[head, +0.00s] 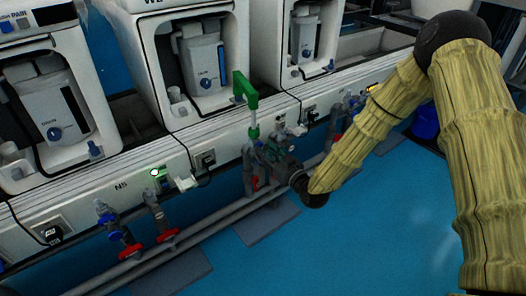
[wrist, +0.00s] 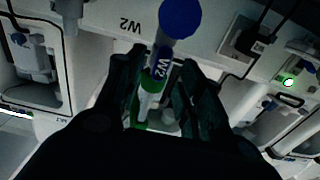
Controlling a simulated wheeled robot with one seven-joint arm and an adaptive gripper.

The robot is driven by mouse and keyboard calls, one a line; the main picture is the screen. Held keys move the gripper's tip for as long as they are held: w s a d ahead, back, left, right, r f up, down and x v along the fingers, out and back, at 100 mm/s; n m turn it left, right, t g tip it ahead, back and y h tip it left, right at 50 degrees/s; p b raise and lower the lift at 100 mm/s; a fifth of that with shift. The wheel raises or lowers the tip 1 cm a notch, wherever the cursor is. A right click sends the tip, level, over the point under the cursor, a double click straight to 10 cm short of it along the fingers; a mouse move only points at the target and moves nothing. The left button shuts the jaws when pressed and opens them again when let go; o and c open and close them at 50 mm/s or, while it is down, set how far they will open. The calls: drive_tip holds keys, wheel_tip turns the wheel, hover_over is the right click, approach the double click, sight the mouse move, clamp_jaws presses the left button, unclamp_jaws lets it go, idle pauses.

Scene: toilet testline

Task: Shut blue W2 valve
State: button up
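The fingers are apart, one on each side of the handle. I cannot tell whether either finger touches it. A round blue knob (wrist: 180,17) is just beyond the fingertips. A white and green part shows between the fingers below the handle. In the head view, my gripper (head: 272,157) is at the pipework under the middle unit, and the W2 valve is hidden or too small to make out.
A green angled pipe (head: 244,92) rises beside my gripper. Blue and red valves (head: 130,252) sit at the lower left along a grey floor pipe (head: 220,222). White units line the wall. The blue floor (head: 350,240) in front is mostly clear.

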drive_tip(key=shift+x, duration=1.4)
clamp_jaws()
